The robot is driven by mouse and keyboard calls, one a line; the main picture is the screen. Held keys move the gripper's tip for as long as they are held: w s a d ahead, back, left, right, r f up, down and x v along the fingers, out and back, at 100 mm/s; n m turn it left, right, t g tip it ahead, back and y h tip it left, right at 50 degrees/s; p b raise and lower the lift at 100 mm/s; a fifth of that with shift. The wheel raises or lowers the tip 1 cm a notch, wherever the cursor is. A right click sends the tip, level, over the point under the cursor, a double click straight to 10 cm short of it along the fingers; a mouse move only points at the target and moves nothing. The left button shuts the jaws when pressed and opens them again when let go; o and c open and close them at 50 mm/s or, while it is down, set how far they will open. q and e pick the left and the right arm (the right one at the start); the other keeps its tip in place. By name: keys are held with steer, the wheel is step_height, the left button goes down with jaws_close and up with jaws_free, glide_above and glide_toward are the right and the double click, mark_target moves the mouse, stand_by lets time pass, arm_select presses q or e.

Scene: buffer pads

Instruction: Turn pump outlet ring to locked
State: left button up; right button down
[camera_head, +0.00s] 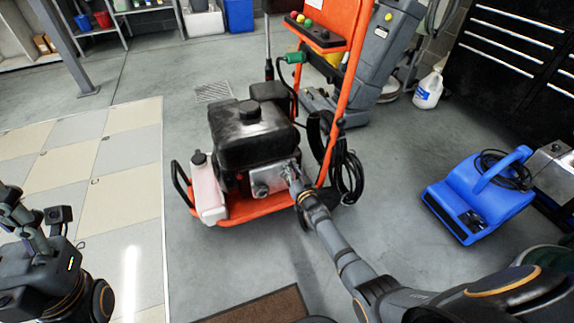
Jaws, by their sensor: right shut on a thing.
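The pump unit (250,135) is a black engine block on an orange wheeled cart (250,211). Its silver outlet (268,182) is low on the near right side of the block. My right arm reaches in from the lower right, and my right gripper (292,172) is at the outlet, shut on what looks like the outlet ring. The ring itself is small and mostly hidden by the fingers, so its angle cannot be told. My left arm is at the left edge, and its gripper fingers do not show clearly.
A white bottle (207,190) stands on the cart's left side. Black hose (347,175) hangs at the cart's right. A blue blower (478,195) sits on the floor to the right. A brown mat (262,308) lies in front. The grey floor between them is clear.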

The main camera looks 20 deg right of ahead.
steer(key=shift+d+f+m+p, duration=0.2)
steer(key=shift+d+m, duration=0.2)
steer(key=shift+m, duration=0.45)
steer(key=shift+d+f+m+p, duration=0.15)
steer(key=shift+d+m, duration=0.2)
steer(key=shift+m, duration=0.5)
steer(key=c, duration=1.3)
jaws_free()
steer(key=s, duration=1.2)
steer(key=shift+d, duration=0.25)
